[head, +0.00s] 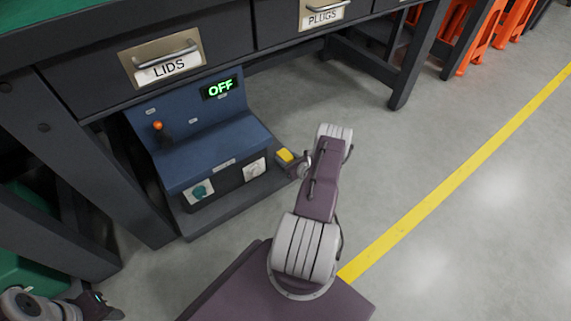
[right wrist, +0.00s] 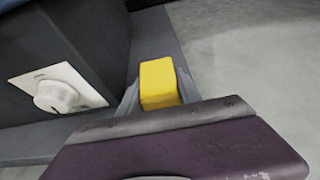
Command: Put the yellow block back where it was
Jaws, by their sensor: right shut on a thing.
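The yellow block (head: 285,155) is at the right side of the blue machine, over the dark ledge at its base. My right gripper (head: 290,160) is shut on it. In the right wrist view the yellow block (right wrist: 159,84) sits between the two grey fingers, and its lower part is hidden by the gripper body. I cannot tell whether the block touches the ledge. My left gripper (head: 98,300) is at the lower left corner, dark and partly cut off, far from the block; its jaws are not clear.
The blue machine (head: 205,140) shows "OFF" and has a lever with an orange knob (head: 158,126), a teal knob (head: 199,191) and a white knob (head: 254,169). It stands under the bench with LIDS (head: 170,68) and PLUGS (head: 324,16) drawers. A bench leg (head: 410,70) stands right; open floor lies beyond.

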